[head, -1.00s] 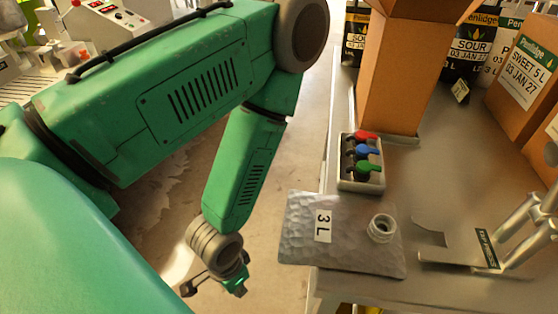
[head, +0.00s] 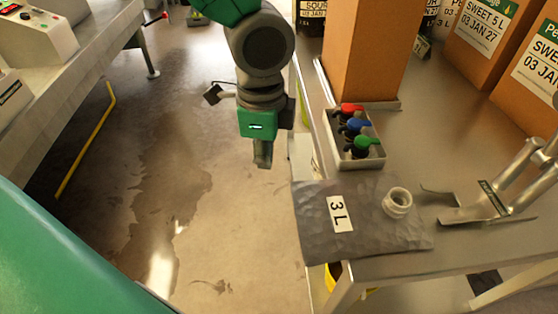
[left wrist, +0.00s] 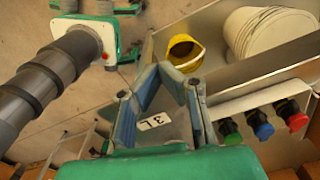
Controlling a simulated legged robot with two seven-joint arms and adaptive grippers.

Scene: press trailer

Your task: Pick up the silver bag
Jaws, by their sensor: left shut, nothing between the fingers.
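The silver bag (head: 375,238) lies flat on the metal table, label "3 L" up, with a pale round spout on its right part. In the left wrist view the bag (left wrist: 172,104) shows partly between and behind my fingers. My left gripper (head: 262,162) is shut and empty, pointing down over the floor side, left of and beyond the bag, apart from it in the head view. Its fingertips meet in the left wrist view (left wrist: 172,70). My right gripper is not in view.
A metal fixture (head: 490,208) is right of the bag. A yellow bucket (left wrist: 184,52) and white tubs (left wrist: 270,32) show in the wrist view.

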